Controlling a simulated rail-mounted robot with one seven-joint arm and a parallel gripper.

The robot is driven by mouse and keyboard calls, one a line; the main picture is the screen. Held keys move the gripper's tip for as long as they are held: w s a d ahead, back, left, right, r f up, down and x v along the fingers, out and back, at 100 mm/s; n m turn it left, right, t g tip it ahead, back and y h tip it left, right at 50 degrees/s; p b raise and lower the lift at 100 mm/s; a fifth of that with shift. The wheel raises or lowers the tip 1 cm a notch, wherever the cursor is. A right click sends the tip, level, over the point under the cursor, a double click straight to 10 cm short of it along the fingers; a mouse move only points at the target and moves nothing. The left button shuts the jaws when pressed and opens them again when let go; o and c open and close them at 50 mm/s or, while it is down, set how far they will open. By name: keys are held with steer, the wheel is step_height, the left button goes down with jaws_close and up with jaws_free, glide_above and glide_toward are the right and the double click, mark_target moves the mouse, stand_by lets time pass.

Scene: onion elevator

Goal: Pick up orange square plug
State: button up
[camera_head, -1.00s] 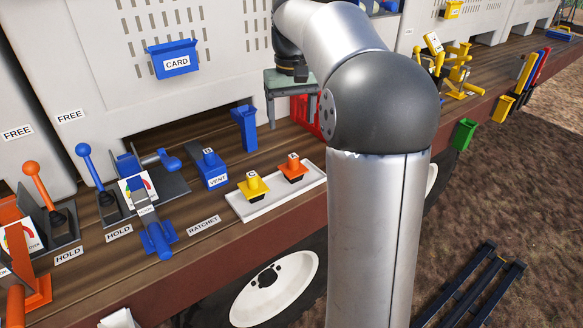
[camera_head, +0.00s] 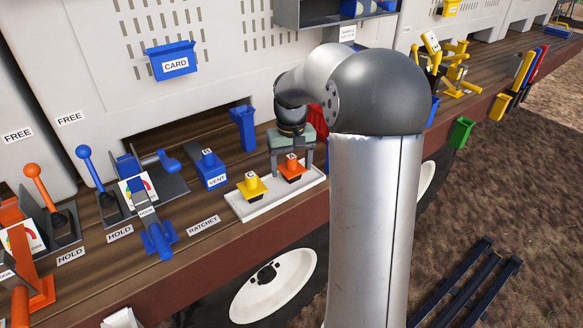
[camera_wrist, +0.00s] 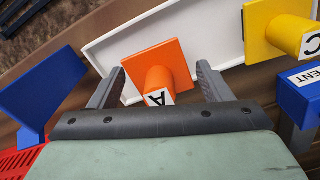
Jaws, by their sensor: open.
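The orange square plug (camera_head: 291,168) sits at the right end of the white tray (camera_head: 248,213) on the wooden deck. Its square flange and round knob with a label "A" also show in the wrist view (camera_wrist: 157,67). My gripper (camera_head: 291,170) is over the plug, pointing down. In the wrist view its two fingers (camera_wrist: 158,84) are spread apart, one on each side of the plug's knob, with a gap to it on both sides. How far the fingertips reach below the flange is hard to tell.
A yellow square plug (camera_head: 252,187) marked "C" stands left in the same tray. A blue block labelled VENT (camera_head: 212,171) is left of the tray. A blue upright holder (camera_head: 243,128) and a red crate (camera_head: 318,120) stand behind it.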

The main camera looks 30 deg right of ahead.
mark_target(291, 156)
steer(key=shift+f, duration=0.1)
steer(key=c, duration=0.8)
steer(key=shift+r, duration=0.55)
step_height(291, 156, up, 2)
steer(key=shift+a+r, duration=0.1)
steer(key=shift+r, duration=0.15)
steer(key=s+a+r+b, duration=0.3)
steer(key=s+a+r, duration=0.6)
steer(key=a, duration=0.1)
steer(key=shift+s+r+b, duration=0.25)
steer(key=shift+s+b, duration=0.05)
steer(key=shift+s, duration=0.05)
